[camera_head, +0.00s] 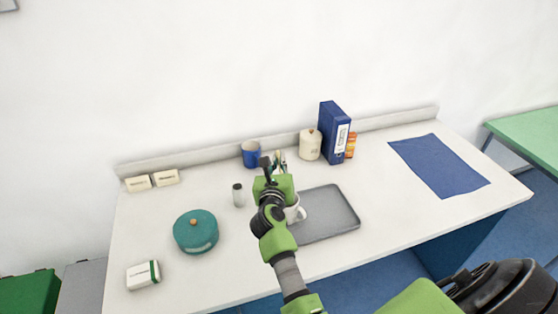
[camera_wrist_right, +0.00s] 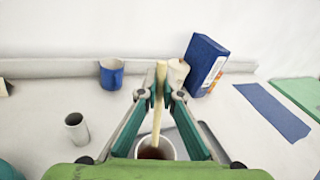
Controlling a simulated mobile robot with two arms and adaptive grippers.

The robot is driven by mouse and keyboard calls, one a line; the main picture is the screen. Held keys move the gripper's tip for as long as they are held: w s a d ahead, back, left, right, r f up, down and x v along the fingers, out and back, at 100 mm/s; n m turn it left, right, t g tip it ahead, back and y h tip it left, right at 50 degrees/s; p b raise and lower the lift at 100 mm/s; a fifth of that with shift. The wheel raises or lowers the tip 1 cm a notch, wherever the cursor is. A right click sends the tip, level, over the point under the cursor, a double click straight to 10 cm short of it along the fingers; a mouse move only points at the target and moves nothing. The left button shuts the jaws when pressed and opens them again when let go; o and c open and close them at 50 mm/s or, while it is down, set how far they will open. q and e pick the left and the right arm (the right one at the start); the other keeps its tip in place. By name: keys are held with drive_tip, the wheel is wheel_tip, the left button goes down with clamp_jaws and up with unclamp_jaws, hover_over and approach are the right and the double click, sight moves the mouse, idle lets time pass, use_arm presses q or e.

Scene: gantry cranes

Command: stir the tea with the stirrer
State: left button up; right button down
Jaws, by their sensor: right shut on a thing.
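My right gripper (camera_head: 272,163) is over the grey tray's left side. In the right wrist view its fingers (camera_wrist_right: 157,97) are shut on a pale wooden stirrer (camera_wrist_right: 158,115). The stirrer stands near upright, and its lower end meets the brown tea (camera_wrist_right: 152,154) in a white mug (camera_wrist_right: 171,147). I cannot tell how deep it dips. In the head view the white mug (camera_head: 298,214) is on the tray (camera_head: 336,212), partly hidden behind my right arm. My left gripper is not in view.
A blue mug (camera_head: 250,155), a small grey-white cup (camera_head: 238,196), a cream jar (camera_head: 310,146) and a blue binder (camera_head: 331,131) stand around the tray. A teal round pot (camera_head: 196,233) is at the left. A blue mat (camera_head: 438,164) lies at the right.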

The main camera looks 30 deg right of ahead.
sight(277, 152)
drive_tip(key=shift+w+a+r, duration=0.15)
drive_tip(key=shift+a+r, duration=0.05)
drive_tip(key=shift+a, duration=0.1)
drive_tip(key=shift+r, duration=2.45)
